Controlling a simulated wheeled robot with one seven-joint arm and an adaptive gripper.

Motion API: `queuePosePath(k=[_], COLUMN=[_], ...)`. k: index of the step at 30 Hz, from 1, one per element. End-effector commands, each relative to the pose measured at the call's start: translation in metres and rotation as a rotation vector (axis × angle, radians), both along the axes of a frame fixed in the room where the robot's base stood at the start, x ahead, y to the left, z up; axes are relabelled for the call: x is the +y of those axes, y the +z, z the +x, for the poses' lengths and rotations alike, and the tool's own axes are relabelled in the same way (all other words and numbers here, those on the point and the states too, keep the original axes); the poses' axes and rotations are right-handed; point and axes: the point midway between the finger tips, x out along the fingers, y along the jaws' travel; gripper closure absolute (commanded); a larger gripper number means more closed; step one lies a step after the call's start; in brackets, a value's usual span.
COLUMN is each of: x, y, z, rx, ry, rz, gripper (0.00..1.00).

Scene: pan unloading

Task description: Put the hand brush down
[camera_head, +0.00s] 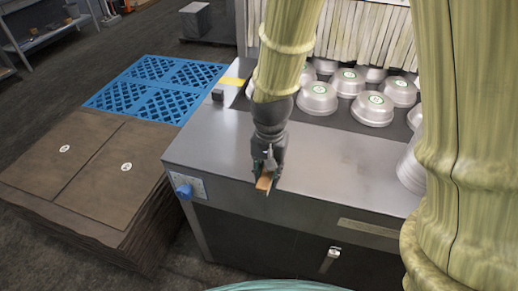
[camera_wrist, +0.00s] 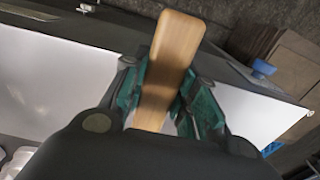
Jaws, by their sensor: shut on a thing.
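My gripper (camera_head: 267,170) is over the front edge of the grey metal table (camera_head: 220,150). It is shut on the wooden handle of the hand brush (camera_head: 264,182). In the wrist view the light brown handle (camera_wrist: 172,50) stands out between the teal fingers of my gripper (camera_wrist: 160,95). The bristle end of the brush is hidden by the gripper in both views. I cannot tell whether the brush touches the table.
Several upturned silver pans (camera_head: 373,108) stand on the right and back of the table, before a slatted curtain (camera_head: 365,35). A small dark block (camera_head: 217,95) is at the left edge. Brown stacked sheets (camera_head: 90,165) and a blue pallet (camera_head: 160,85) lie left. The table's front left is clear.

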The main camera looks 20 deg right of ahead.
Motion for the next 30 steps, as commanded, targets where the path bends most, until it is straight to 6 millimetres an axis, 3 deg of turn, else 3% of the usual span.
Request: queuePosePath(k=[21, 30], x=[-0.019, -0.021], y=[-0.010, -0.015], z=[0.135, 0.152], rx=[0.001, 0.001], ry=[-0.001, 0.000], rz=[0.001, -0.001], gripper=[1.00, 1.00])
